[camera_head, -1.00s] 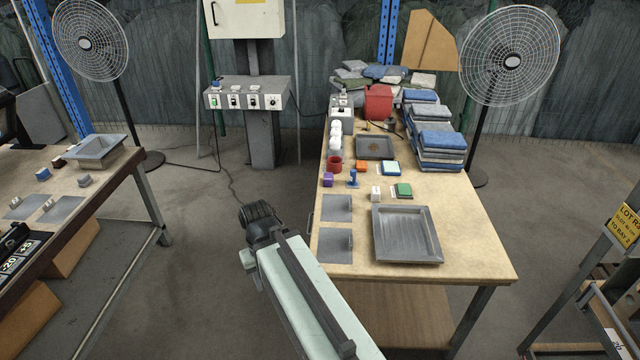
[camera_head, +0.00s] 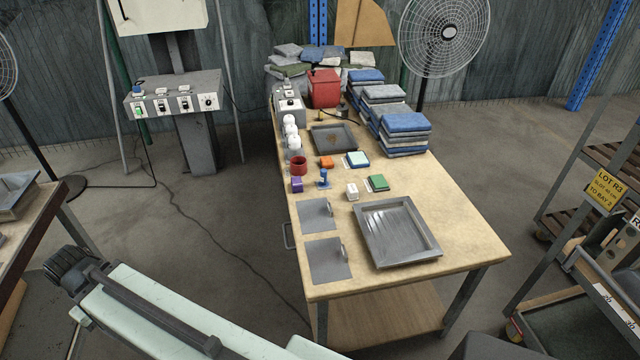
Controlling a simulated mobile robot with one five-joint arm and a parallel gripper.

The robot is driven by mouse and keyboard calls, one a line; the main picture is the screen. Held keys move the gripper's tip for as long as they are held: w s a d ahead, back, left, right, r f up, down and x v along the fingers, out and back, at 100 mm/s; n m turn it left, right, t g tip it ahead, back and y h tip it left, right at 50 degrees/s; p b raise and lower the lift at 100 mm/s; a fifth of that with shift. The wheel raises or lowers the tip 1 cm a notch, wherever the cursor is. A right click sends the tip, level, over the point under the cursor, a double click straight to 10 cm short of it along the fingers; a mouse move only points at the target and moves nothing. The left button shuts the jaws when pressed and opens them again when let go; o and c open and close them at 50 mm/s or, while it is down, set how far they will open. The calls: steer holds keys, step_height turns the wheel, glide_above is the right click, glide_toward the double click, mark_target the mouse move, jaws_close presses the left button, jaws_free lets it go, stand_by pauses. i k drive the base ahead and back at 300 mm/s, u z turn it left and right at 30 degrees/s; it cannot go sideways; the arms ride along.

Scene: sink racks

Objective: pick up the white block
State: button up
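The white block (camera_head: 352,191) stands on the wooden table (camera_head: 460,215), behind the large grey tray and left of a green block. It has a small dark mark on its face. My gripper (camera_head: 66,266) is at the lower left, off the table over the floor and well to the left of the block. Its fingers are dark and seen from behind, so I cannot tell whether they are open or shut. I see nothing held in it.
Near the block are a green block (camera_head: 378,182), a blue peg piece (camera_head: 323,180), a purple block (camera_head: 296,184), a large grey tray (camera_head: 432,246) and flat metal plates (camera_head: 328,262). Folded cloth stacks (camera_head: 404,134) stand farther back. A rack (camera_head: 590,250) is at the right.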

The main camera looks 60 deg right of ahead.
mark_target(352, 193)
steer(key=z, duration=0.1)
steer(key=i, duration=1.05)
steer(key=z, duration=0.95)
steer(key=i, duration=0.8)
steer(key=z, duration=0.6)
steer(key=k, duration=0.75)
steer(key=z, duration=0.25)
steer(key=i, duration=0.75)
steer(key=u, duration=0.1)
